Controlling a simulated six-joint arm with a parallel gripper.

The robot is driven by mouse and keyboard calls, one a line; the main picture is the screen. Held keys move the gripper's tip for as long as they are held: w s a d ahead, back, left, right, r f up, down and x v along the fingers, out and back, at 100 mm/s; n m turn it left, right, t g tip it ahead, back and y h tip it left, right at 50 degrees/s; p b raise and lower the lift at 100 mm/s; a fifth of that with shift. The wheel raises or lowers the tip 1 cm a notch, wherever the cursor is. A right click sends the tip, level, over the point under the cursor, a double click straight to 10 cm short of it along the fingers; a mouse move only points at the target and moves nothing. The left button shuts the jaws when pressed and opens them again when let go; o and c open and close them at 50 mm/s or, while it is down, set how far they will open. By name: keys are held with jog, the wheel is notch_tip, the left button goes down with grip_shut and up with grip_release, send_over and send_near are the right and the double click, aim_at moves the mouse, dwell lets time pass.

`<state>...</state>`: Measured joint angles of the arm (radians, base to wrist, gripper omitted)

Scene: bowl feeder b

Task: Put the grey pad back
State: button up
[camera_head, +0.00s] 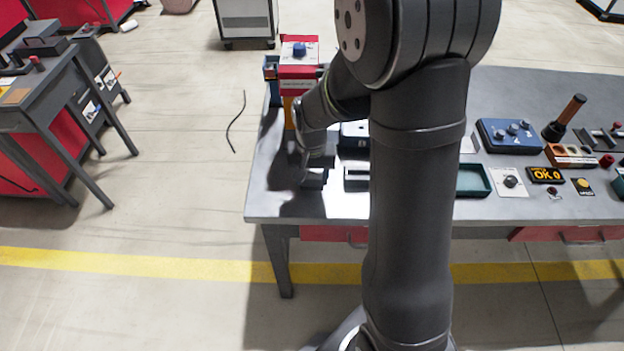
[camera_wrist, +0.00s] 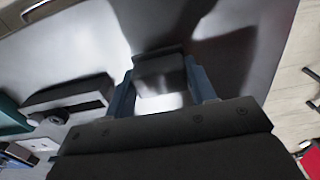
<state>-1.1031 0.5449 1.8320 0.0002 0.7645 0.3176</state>
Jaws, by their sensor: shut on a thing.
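The grey pad (camera_wrist: 160,74) shows in the wrist view as a dark grey block between the two blue fingers of my gripper (camera_wrist: 162,88). The fingers are shut on its sides. In the head view my gripper (camera_head: 314,176) is low over the left front part of the grey table (camera_head: 282,205), and the pad is hard to make out there. I cannot tell whether the pad touches the table top.
A dark slotted block (camera_wrist: 68,96) lies beside my gripper in the wrist view. A teal tray (camera_head: 472,181), a blue knob box (camera_head: 509,136) and an "OK 0" display (camera_head: 546,175) stand further right. The table's left front corner is bare.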

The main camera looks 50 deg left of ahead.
aim_at(312, 175)
jog(key=shift+f, duration=0.95)
jog(key=shift+f, duration=0.2)
jog(key=o, duration=1.1)
jog(key=shift+c, duration=0.2)
jog(key=shift+r, duration=0.1)
notch_tip(312, 175, up, 12)
jog(key=shift+r, duration=0.15)
